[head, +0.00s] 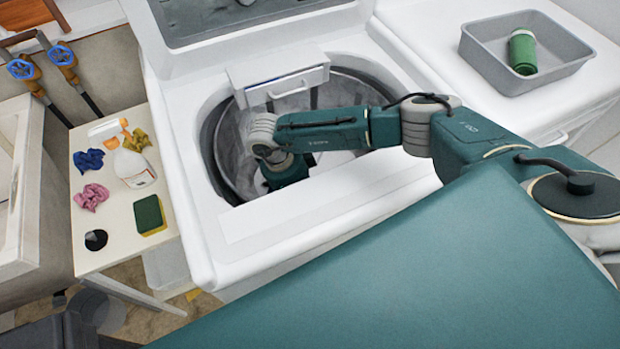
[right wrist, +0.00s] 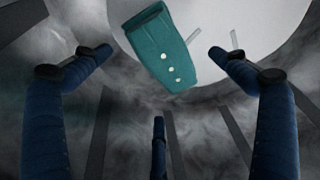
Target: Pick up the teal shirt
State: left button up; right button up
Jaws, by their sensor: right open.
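The teal shirt (right wrist: 163,50) shows in the right wrist view as a small folded teal piece with a row of white dots. It lies at the top centre against a pale round surface inside the drum. My right gripper (right wrist: 160,64) is open, its dark blue fingers spread on either side of the shirt and below it, with nothing held. In the head view my right arm reaches down into the open washer drum (head: 226,160). The fingers and the shirt are hidden there by the arm and the drum. My left gripper is not in view.
The washer's lid (head: 225,18) is up, and a detergent drawer (head: 285,84) juts over the drum's back rim. A grey tray (head: 560,82) with a green cylinder (head: 523,52) stands at right. A side table (head: 110,232) at left holds cloths, a bottle and a sponge.

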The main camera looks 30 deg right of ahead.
jog(key=p+x, duration=0.1)
jog(key=x, duration=0.4)
jog(key=shift+a, duration=0.1)
jog(key=c, duration=1.5)
